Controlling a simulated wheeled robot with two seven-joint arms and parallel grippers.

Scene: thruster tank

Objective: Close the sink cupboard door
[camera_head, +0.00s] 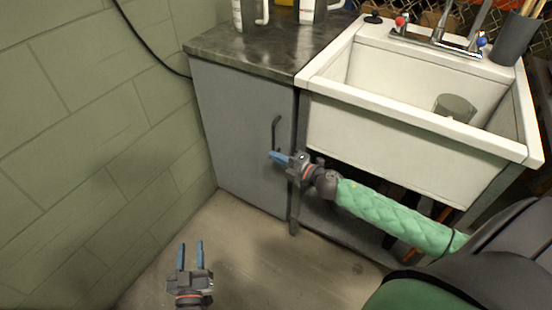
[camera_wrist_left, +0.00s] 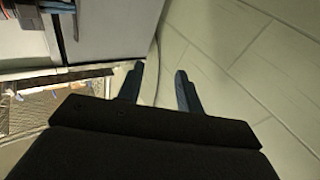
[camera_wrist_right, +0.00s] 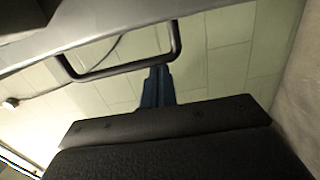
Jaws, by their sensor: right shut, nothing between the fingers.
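The grey sink cupboard door (camera_head: 238,125) stands left of the sink, under the dark countertop. It looks shut or almost shut; a dark line runs down its right edge, and I cannot tell whether a small gap is left. Its dark bar handle (camera_head: 275,133) is near the right edge. My right gripper (camera_head: 278,157) is shut and empty at the handle's lower end. In the right wrist view the shut fingers (camera_wrist_right: 158,85) are close to the handle (camera_wrist_right: 125,62); contact is unclear. My left gripper (camera_head: 190,256) is open and empty, low over the floor.
The white sink (camera_head: 415,130) with a tap (camera_head: 437,40) is at the right. Bottles (camera_head: 312,10) stand on the countertop (camera_head: 245,50). A green block wall (camera_head: 90,140) bounds the left. The floor (camera_head: 250,265) before the cupboard is clear.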

